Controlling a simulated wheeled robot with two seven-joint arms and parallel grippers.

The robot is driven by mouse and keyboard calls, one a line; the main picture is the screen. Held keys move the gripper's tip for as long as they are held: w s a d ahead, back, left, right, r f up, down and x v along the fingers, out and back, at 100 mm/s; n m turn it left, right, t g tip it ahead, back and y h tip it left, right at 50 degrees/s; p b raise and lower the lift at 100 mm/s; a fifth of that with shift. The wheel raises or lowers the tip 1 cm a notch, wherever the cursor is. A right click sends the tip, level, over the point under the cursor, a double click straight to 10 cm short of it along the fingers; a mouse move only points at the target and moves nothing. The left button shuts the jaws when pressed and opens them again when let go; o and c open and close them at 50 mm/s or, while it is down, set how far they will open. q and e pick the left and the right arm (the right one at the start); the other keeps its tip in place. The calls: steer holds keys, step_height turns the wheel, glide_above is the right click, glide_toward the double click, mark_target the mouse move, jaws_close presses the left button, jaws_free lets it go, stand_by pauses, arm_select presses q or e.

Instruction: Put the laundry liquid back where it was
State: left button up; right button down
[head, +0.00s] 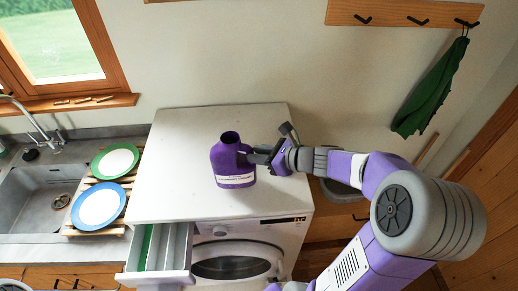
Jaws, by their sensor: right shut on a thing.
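The laundry liquid (233,166) is a purple bottle with a white label and an open, dark mouth. It is upright at the middle of the white washing machine top (180,140). I cannot tell whether its base touches the surface. My right gripper (258,156) reaches in from the right and is shut on the bottle's right side, where its handle would be. The fingertips are partly hidden against the bottle.
The detergent drawer (172,277) of the washing machine is pulled out at the front left. A sink (30,185) and a rack with two plates (99,206) lie to the left. A green cloth (430,88) hangs on the right wall. Much of the machine top is clear.

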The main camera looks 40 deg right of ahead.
step_height(320, 180, down, 2)
steer(key=shift+w+f, duration=0.1)
steer(key=c, duration=0.9)
jaws_free()
steer(key=shift+f, duration=0.1)
steer(key=p+v, duration=0.1)
steer(key=v, duration=1.1)
